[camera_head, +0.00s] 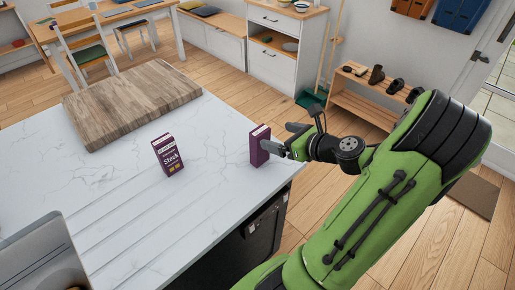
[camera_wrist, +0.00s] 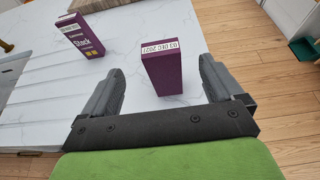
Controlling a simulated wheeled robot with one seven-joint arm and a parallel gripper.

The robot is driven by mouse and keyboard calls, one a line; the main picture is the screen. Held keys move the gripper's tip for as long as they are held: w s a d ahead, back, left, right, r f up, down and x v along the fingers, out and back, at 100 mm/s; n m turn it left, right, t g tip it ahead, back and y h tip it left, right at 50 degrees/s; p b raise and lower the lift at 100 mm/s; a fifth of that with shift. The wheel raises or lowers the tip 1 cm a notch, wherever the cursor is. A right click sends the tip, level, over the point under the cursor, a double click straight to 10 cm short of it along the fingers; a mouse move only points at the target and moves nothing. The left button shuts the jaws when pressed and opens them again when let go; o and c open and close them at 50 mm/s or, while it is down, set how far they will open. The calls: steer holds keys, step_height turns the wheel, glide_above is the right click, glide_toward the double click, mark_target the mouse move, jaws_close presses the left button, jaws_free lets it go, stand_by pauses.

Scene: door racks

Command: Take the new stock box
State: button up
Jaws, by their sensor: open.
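Two purple stock boxes stand upright on the white marble counter. The nearer one (camera_head: 258,149) is by the counter's right edge; in the wrist view this box (camera_wrist: 165,74) has a white top label that seems to read 03 DEC 2027. The other box (camera_head: 168,156) stands to the left with "Stock" on its front; in the wrist view it (camera_wrist: 80,38) is at upper left, its top label too small to read. My gripper (camera_head: 284,145) is open and empty at the right-hand box. In the wrist view that box shows between the two fingers, with gaps on both sides.
A thick wooden board (camera_head: 132,101) lies at the counter's back left. A grey metallic object (camera_head: 40,258) is at the near left corner. The counter between the boxes is clear. A shoe rack (camera_head: 362,98) and white cabinets (camera_head: 275,60) stand beyond.

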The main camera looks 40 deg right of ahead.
mark_target(261, 131)
steer(key=b+x, duration=0.1)
steer(key=x, duration=0.8)
steer(key=shift+f, duration=0.15)
steer(key=shift+a, duration=0.1)
steer(key=shift+c, duration=1)
steer(key=c, duration=1.3)
